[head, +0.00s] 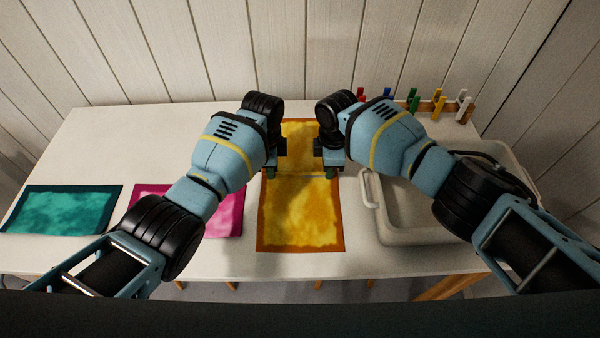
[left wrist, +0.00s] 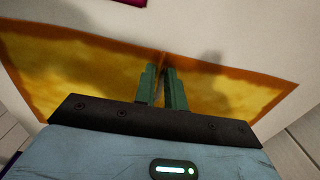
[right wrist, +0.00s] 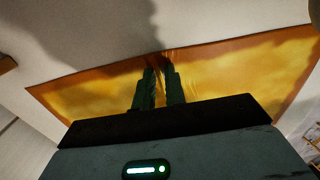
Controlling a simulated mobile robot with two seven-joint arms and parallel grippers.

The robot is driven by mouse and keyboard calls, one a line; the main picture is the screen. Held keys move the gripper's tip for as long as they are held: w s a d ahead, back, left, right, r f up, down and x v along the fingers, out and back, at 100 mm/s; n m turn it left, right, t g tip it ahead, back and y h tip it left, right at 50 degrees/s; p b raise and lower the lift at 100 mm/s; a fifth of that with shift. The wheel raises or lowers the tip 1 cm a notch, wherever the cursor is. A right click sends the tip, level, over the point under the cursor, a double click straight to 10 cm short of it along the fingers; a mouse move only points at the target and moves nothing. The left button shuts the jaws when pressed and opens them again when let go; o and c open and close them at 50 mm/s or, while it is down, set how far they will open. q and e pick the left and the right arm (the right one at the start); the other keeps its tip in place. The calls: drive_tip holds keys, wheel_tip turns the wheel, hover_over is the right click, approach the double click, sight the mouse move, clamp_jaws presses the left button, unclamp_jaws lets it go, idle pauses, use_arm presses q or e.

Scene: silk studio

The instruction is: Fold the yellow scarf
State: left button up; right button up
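The yellow scarf (head: 300,215), with an orange-brown border, lies lengthwise on the table, its near part flat. A thin crosswise line shows between my grippers. My left gripper (head: 271,172) is at its left edge and my right gripper (head: 330,172) at its right edge, about midway along. In the left wrist view the fingers (left wrist: 162,88) are close together, with a ridge of scarf (left wrist: 215,88) between them. In the right wrist view the fingers (right wrist: 160,88) pinch the scarf (right wrist: 225,72), which wrinkles around them. My arms hide parts of the far edges.
A teal cloth (head: 62,210) lies at the left, and a magenta cloth (head: 225,215) lies between it and the scarf, partly behind my left arm. A pale tray (head: 405,236) stands close to the scarf's right. Coloured pegs on a rack (head: 450,108) stand at the back right.

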use_arm(q)
drive_tip(key=shift+s+f, duration=0.15)
drive_tip(key=shift+f, duration=0.05)
clamp_jaws()
use_arm(e)
drive_tip(key=shift+s+f, duration=0.15)
drive_tip(key=shift+f, duration=0.05)
clamp_jaws()
